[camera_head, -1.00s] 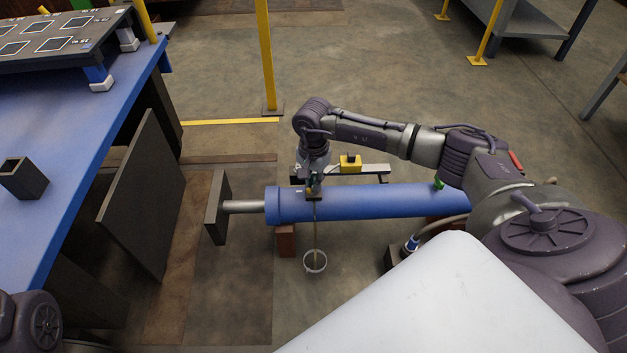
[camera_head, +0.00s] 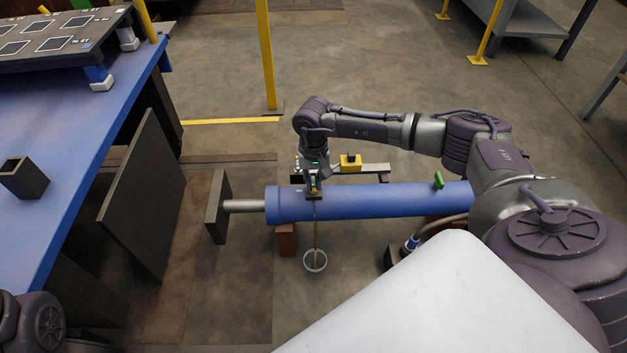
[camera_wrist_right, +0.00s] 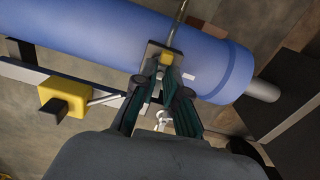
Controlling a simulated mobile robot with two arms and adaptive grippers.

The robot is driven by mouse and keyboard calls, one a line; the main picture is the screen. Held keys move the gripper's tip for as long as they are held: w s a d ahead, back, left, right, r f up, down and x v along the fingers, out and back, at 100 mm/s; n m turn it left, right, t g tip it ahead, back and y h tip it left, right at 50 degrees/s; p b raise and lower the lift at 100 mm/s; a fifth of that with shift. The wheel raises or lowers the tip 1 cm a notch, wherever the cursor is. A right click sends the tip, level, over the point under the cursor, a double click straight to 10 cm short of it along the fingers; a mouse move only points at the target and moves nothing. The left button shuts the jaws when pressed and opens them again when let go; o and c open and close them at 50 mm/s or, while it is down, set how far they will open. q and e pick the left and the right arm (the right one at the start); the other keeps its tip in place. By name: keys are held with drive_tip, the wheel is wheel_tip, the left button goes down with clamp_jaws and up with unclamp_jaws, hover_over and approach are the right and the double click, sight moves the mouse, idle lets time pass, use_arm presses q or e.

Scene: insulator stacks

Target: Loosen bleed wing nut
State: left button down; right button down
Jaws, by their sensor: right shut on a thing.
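A blue cylinder (camera_head: 370,202) lies across the floor area, its steel rod (camera_head: 243,206) pointing left. Near its left end sits a small dark bleed block with a brass-yellow part (camera_wrist_right: 167,57), and a thin tube runs from it down to a small cup (camera_head: 315,261). My right gripper (camera_head: 314,188) is over this fitting, its fingers pointing at the block. In the right wrist view the two dark fingers (camera_wrist_right: 161,82) are closed in at the fitting, shut on the bleed wing nut, which they mostly hide. My left gripper is out of view.
A bar with a yellow block (camera_head: 351,161) runs just behind the cylinder. A green handle (camera_head: 438,180) stands on the cylinder's right part. A dark plate (camera_head: 218,207) is at the rod end. A blue table (camera_head: 60,160) is at left.

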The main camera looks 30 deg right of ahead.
sight(313, 183)
idle(0.5)
drive_tip(key=c, duration=1.2)
unclamp_jaws()
wheel_tip(313, 183, up, 12)
